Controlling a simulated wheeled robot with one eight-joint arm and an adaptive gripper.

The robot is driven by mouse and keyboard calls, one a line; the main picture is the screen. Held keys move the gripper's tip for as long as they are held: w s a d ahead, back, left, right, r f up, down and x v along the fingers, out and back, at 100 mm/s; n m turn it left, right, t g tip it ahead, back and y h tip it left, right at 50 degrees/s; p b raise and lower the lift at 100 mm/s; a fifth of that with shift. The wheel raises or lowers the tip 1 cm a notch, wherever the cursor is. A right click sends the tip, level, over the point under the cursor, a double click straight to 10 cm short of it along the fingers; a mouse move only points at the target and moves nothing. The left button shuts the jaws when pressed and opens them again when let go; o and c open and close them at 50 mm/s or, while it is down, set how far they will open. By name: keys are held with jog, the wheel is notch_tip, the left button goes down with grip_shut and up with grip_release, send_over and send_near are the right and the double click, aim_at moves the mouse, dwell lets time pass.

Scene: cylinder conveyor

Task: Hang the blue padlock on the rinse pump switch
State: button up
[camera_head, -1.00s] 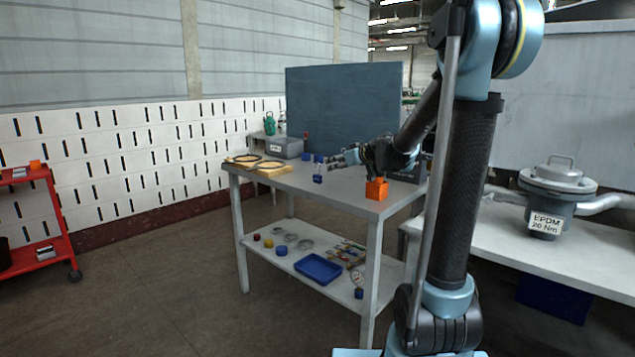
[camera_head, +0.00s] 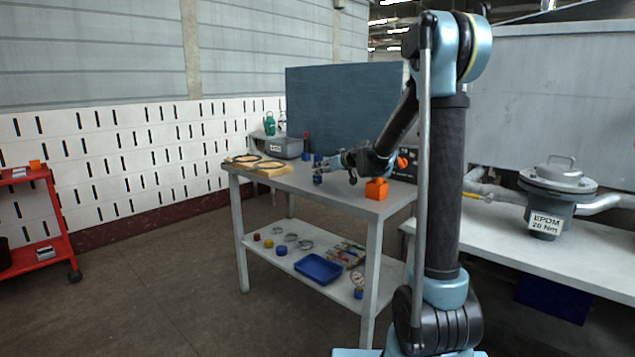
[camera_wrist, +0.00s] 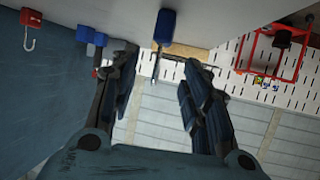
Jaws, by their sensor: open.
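An orange block (camera_head: 376,189) sits near the table's front corner. More blue objects (camera_wrist: 88,36) and a red padlock (camera_wrist: 30,17) lie left in the wrist view.

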jog(key=shift+x, duration=1.95)
jog(key=shift+d+f, duration=0.1)
grip_shut()
